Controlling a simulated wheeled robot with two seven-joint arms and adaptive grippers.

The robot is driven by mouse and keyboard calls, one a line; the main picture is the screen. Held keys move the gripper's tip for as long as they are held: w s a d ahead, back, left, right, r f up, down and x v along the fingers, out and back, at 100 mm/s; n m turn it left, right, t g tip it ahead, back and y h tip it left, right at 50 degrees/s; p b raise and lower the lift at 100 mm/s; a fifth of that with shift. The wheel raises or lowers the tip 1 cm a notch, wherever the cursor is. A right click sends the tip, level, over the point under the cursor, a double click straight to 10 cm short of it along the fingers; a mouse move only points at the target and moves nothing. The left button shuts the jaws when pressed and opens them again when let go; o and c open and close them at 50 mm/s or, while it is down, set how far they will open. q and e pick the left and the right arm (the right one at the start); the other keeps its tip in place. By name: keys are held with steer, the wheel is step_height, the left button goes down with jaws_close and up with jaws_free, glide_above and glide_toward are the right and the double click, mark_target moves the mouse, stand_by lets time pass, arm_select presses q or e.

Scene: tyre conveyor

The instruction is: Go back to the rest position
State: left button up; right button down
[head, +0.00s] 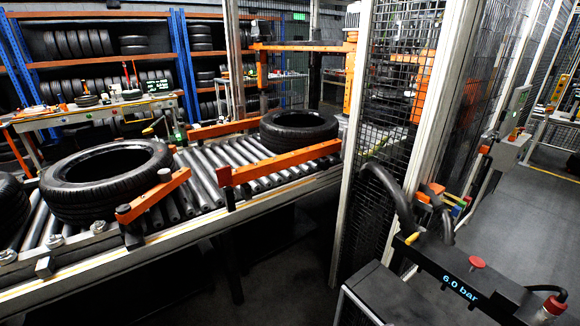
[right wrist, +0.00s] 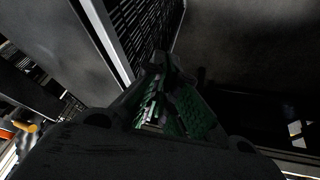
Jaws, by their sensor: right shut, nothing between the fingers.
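My right gripper (right wrist: 172,68) shows in the dark right wrist view, with its fingers drawn together and nothing seen between them. Green textured surfaces show between its finger links. It is clear of the mesh and metal post beside it as far as I can tell. Neither of my grippers shows in the head view, and my left gripper is in no view.
A roller conveyor (head: 205,178) carries a near tyre (head: 75,205) and a far tyre (head: 325,128), with orange bars (head: 285,160) beside them. A mesh fence (head: 385,100) stands right of it. A black unit marked "6.0 bar" (head: 465,280) is at the lower right. Grey floor is clear at far right.

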steer(key=s+f+g, duration=0.1)
steer(key=s+g, duration=0.1)
steer(key=s, duration=0.3)
step_height(320, 180, down, 33)
steer(key=s+g, duration=0.1)
steer(key=s, duration=0.1)
steer(key=s+d+f, duration=0.2)
steer(key=s+f, duration=0.8)
steer(key=s, duration=0.1)
steer(key=s+d+f+g, duration=0.1)
steer(key=s+d+f, duration=0.1)
steer(key=s+f, duration=0.8)
steer(key=shift+s, duration=0.85)
steer(key=shift+s+d+f, duration=0.1)
steer(key=shift+d, duration=0.05)
